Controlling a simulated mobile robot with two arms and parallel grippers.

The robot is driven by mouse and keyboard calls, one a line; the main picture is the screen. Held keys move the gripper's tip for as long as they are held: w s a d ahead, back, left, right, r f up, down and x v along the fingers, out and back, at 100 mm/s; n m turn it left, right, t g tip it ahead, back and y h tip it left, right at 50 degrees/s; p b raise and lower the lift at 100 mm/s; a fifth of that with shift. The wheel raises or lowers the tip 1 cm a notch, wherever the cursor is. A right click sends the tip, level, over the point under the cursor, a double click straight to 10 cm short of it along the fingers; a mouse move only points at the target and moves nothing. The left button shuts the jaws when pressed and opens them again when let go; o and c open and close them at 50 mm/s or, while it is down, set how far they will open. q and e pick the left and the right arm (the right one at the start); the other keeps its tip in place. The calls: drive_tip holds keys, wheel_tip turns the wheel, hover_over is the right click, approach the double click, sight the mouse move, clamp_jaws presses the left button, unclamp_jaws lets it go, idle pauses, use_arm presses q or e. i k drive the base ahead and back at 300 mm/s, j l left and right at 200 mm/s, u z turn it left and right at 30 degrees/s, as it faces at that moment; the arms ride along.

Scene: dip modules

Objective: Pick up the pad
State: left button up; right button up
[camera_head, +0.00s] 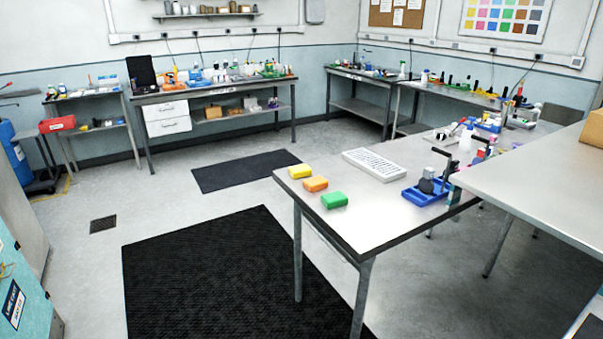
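Three small block-shaped pads lie in a row near the left end of the steel table (385,215). They are a yellow pad (300,171), an orange pad (316,184) and a green pad (334,200). They lie flat, apart from each other, with nothing on top of them. I cannot tell which one the task means by the pad. Neither of my grippers shows in the head view.
On the same table are a white slotted tray (374,164) and a blue tray (428,193) holding tools. Black mats (228,279) lie on the open floor left of the table. A nearer worktop (545,180) with a cardboard box (593,128) stands at right. Cluttered benches line the walls.

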sight(303, 171)
drive_tip(key=u, duration=4.55)
drive_tip(key=z, duration=4.55)
drive_tip(key=i+j+z, duration=0.2)
drive_tip(key=i, duration=0.3)
drive_tip(key=i+j+z, duration=0.15)
drive_tip(key=i, duration=0.3)
drive_tip(key=i+j+z, duration=0.2)
drive_tip(key=i+j, duration=0.25)
